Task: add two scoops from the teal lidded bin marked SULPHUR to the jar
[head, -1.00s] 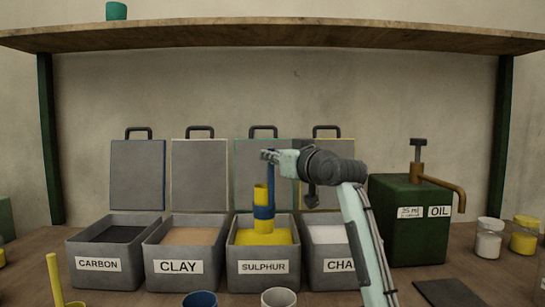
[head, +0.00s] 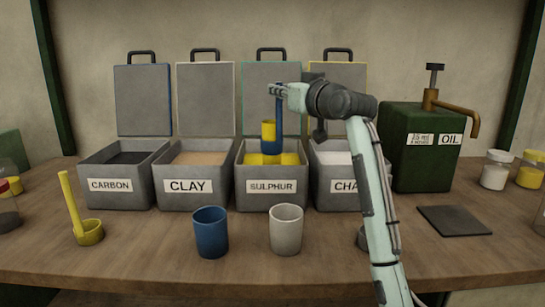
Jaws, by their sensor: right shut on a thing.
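The grey SULPHUR bin (head: 271,186) stands in the row of bins and holds yellow powder (head: 290,158). Its teal-edged lid (head: 270,105) is open, upright behind it. My right gripper (head: 277,90) is shut on the upright handle of a blue scoop (head: 278,110). The scoop's cup is low over the bin, at the powder; whether it touches cannot be told. A yellow column (head: 268,130) shows at and above the cup. A blue cup (head: 211,232) and a pale grey cup (head: 286,230) stand in front; which vessel is the jar is unclear. My left gripper is out of view.
CARBON (head: 110,186) and CLAY (head: 187,186) bins stand to the left, another white-filled bin (head: 330,187) behind my right arm. A yellow scoop (head: 85,225) stands in front at left. A green OIL pump (head: 415,150), dark mat (head: 454,220) and jars (head: 497,170) are right.

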